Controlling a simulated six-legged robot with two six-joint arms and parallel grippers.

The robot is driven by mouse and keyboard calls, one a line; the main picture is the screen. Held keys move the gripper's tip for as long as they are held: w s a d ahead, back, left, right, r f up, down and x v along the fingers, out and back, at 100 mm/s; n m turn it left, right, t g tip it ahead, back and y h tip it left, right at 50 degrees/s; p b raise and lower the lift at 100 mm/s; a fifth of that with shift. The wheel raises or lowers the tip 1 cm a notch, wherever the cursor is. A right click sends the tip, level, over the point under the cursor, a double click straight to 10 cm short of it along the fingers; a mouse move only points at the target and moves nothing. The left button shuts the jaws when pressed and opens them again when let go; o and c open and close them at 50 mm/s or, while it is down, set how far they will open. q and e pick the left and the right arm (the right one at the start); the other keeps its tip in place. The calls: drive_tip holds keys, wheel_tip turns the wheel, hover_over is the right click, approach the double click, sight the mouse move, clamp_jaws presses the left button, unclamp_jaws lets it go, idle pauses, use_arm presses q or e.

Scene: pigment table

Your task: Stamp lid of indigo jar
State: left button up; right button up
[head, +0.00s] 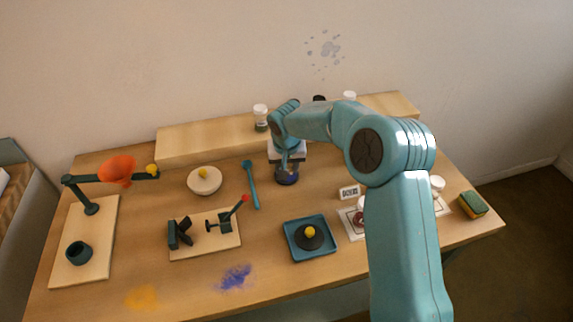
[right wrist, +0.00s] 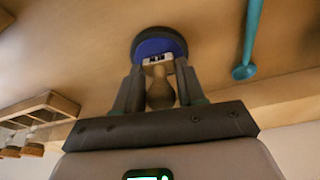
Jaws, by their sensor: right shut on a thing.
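The indigo jar (head: 287,178) stands on the table near its middle, below my right gripper (head: 289,160). In the right wrist view my right gripper (right wrist: 158,85) is shut on a brown stamp handle (right wrist: 160,92). A pale block with dark marks (right wrist: 157,60) at the handle's far end overlaps the round blue jar top (right wrist: 160,44). I cannot tell whether the block touches the jar. In the head view the stamp is mostly hidden by my right arm. My left gripper is not in view.
A blue tray (head: 290,248) holds a dark disc with a yellow knob (head: 310,232). A blue spatula (head: 251,185) lies left of the jar. A raised wooden shelf (head: 200,141) runs behind.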

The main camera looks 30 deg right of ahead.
drive_tip(key=shift+r+p, duration=1.9)
drive_tip(key=shift+r, duration=1.6)
drive_tip(key=shift+c, duration=0.6)
drive_tip(key=shift+f, duration=0.1)
drive_tip(key=shift+s+d+m, duration=0.1)
drive_tip(key=shift+s+m, duration=0.05)
drive_tip(key=shift+m, duration=0.25)
